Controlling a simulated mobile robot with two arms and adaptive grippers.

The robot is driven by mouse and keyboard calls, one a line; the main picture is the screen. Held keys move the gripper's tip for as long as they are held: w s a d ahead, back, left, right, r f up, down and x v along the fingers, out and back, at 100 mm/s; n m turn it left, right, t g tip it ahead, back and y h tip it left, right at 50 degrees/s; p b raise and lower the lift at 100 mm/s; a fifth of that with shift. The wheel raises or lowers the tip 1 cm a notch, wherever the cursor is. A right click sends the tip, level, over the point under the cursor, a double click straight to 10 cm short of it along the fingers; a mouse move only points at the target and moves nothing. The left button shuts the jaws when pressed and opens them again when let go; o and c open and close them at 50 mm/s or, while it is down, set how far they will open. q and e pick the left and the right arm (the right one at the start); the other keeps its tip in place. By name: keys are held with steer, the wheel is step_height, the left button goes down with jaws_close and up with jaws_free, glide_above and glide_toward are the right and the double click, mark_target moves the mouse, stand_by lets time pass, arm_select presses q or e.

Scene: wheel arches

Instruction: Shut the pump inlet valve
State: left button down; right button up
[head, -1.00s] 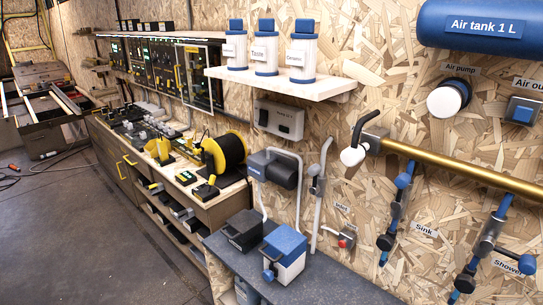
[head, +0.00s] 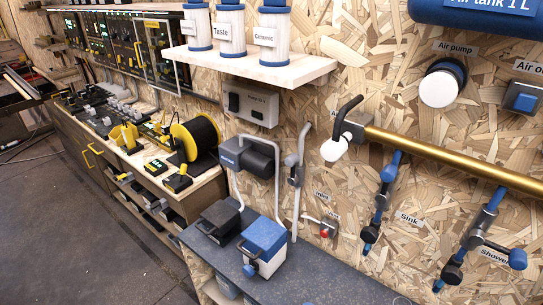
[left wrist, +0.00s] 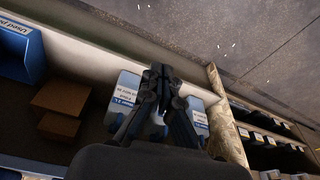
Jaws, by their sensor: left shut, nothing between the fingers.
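The valve labelled "Inlet", a small valve with a red end (head: 325,231), sits low on the chipboard wall in the head view, on a short metal pipe. Its "Inlet" label (head: 322,196) is just above it. The pump (head: 258,158), dark with a blue end, hangs to its upper left with pale pipes. A grey fitting (head: 295,177) sits on the upright pipe between them. Whether the valve is open cannot be told. My left gripper (left wrist: 162,72) shows only in the left wrist view, shut and empty, above blue-and-white labelled containers (left wrist: 126,90). My right gripper is not in view.
A dark counter (head: 325,280) below the valve holds a blue-and-white box (head: 264,244) and a black box (head: 218,221). A white shelf (head: 250,67) with canisters juts out above the pump. Blue valves for Sink (head: 384,195) and Shower (head: 483,222) are at right.

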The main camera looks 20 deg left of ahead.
arm_select(q)
steer(key=w+d+r+n+t+h+p, duration=0.1)
steer(key=w+r+n+t+h, duration=0.15)
steer(key=w+r, duration=0.85)
steer(key=w+d+r+n+t+h, duration=0.1)
steer(key=w+r+n+t+h, duration=0.15)
steer(key=w+r, duration=0.75)
steer(key=w+a+r+n+t+h, duration=0.2)
steer(key=w+a+r+n, duration=0.15)
steer(key=r, duration=0.55)
steer(key=w+a+r+n+t+h, duration=0.1)
steer(key=w+a+r+n+t, duration=0.15)
steer(key=w+a+r, duration=0.4)
steer(key=w+a+r+n+t+h, duration=0.1)
steer(key=w+r+n+t+h, duration=0.15)
steer(key=r, duration=0.75)
steer(key=w+d+p, duration=0.5)
steer(key=w+d, duration=0.2)
steer(key=d, duration=0.2)
steer(key=shift+w+d+r+y, duration=0.15)
steer(key=shift+w+d+y, duration=0.1)
steer(key=shift+w+y, duration=0.1)
